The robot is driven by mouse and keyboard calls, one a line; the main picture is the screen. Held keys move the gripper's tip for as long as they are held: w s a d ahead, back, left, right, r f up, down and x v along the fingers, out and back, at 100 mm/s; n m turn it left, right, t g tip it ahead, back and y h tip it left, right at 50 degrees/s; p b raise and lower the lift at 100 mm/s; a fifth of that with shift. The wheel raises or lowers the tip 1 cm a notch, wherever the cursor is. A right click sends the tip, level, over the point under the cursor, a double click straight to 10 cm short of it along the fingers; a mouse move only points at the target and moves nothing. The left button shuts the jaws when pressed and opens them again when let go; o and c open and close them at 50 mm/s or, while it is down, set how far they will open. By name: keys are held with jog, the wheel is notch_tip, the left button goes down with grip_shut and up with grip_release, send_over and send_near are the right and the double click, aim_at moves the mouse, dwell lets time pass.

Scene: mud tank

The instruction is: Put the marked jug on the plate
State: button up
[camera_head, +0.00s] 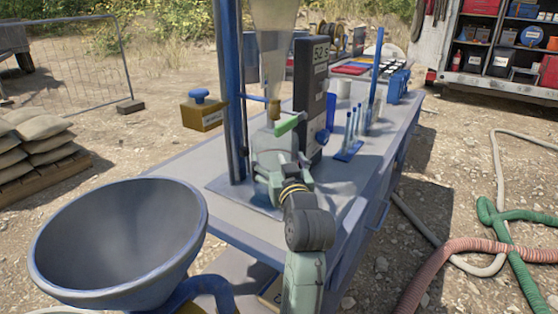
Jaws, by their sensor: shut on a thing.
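My gripper (287,150) is over the grey bench, in front of the funnel stand, seen from behind. It is shut on a pale grey-green jug (262,142), which stands mostly hidden behind the gripper and wrist. A green bar shows at the jug's upper right; I cannot tell if it is the handle. The jug is beneath the spout of a tall clear funnel (273,45). The flat base plate (228,190) of the stand lies below and left of the gripper. Whether the jug touches this plate is hidden. No marking on the jug is readable.
A dark display post (310,75) stands close right of the gripper, and a blue upright (232,90) close left. A blue rack with tubes (350,150) is farther right. A large grey bowl (118,240) fills the front left. Hoses (490,245) lie on the ground right.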

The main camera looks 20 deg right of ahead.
jog(key=shift+f, duration=0.1)
jog(key=shift+f, duration=0.15)
jog(key=o, duration=1.5)
jog(key=shift+o, duration=0.2)
jog(key=shift+r, duration=0.4)
jog(key=s+a+b, duration=0.1)
jog(key=s+b, duration=0.7)
jog(key=s, duration=0.4)
jog(key=shift+a+f, duration=0.2)
jog(key=shift+a, duration=0.05)
